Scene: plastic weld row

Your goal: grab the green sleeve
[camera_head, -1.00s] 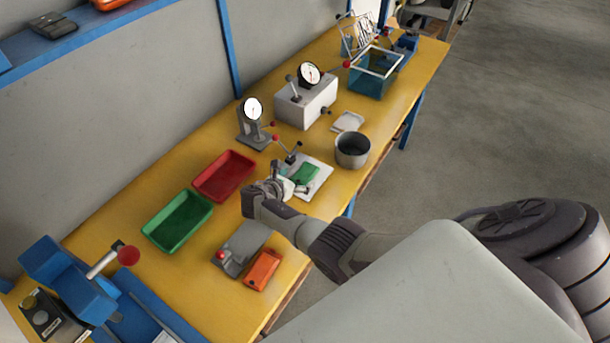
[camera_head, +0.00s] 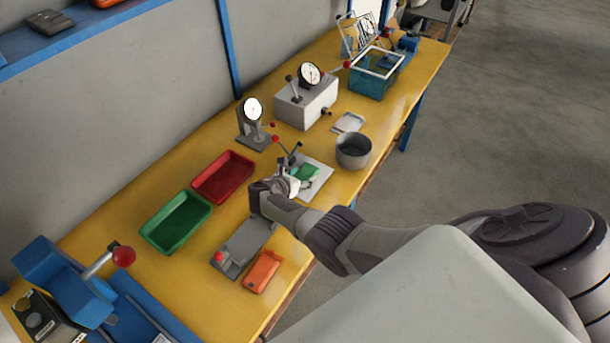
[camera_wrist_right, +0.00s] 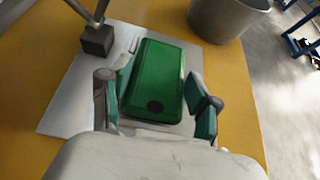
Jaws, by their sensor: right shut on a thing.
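The green sleeve (camera_head: 307,172) is a small green block with rounded edges on a light grey plate (camera_head: 322,181) on the yellow bench. In the right wrist view the sleeve (camera_wrist_right: 156,80) fills the middle, with a dark round spot near its close end. My right gripper (camera_head: 290,182) reaches it from the near left in the head view. In the wrist view the right gripper's fingers (camera_wrist_right: 160,108) stand on both sides of the sleeve and are shut on it. I cannot tell whether the sleeve is off the plate. My left gripper is not in view.
A grey metal pot (camera_head: 353,151) stands right of the plate. A clamp lever with a dark block (camera_wrist_right: 97,40) rises at the plate's left. Red (camera_head: 223,177) and green (camera_head: 176,221) trays, a grey fixture (camera_head: 244,247) and an orange case (camera_head: 263,271) lie nearby.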

